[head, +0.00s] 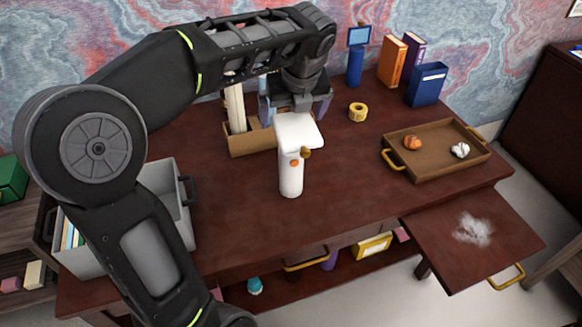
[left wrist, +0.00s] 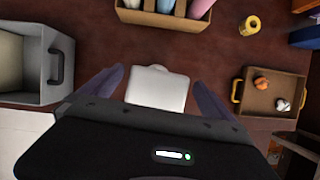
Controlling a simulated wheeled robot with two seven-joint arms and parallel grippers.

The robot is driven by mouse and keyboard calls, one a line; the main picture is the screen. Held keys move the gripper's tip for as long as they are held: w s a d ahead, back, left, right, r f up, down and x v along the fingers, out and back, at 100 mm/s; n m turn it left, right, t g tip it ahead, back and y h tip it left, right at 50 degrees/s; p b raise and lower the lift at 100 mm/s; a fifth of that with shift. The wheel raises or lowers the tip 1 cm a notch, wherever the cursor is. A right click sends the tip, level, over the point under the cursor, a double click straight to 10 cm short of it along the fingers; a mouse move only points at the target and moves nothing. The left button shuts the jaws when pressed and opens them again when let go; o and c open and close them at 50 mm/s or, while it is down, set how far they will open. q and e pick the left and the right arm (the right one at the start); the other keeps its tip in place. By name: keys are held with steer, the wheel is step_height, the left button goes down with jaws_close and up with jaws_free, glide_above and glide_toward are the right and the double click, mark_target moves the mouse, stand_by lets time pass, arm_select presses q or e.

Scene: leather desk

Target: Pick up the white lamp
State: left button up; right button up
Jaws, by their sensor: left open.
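The white lamp (head: 291,172) stands upright near the middle of the dark red desk, with a flat white head and a small gold knob. In the left wrist view the lamp head (left wrist: 158,90) shows between the two fingers. My left gripper (head: 296,105) is open and empty, just above and behind the lamp head in the head view. Its spread fingers also show in the left wrist view (left wrist: 160,76), one on each side of the lamp head, with gaps. My right gripper is not in view.
A wooden organizer (head: 252,142) stands close behind the lamp. A grey bin (head: 172,185) is at the left. A brown tray (head: 436,168) with orange and white lumps is at the right. Yellow tape (head: 358,112) and books (head: 392,60) are at the back. Desk around the lamp's front is clear.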

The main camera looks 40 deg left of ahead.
arm_select(q)
steer(key=x, duration=0.5)
steer(key=shift+f+p, duration=0.1)
steer(key=shift+p, duration=0.25)
steer(key=shift+c, duration=0.2)
steer(key=c, duration=2)
step_height(320, 180, up, 10)
steer(key=shift+r, duration=0.1)
stand_by(0.4)
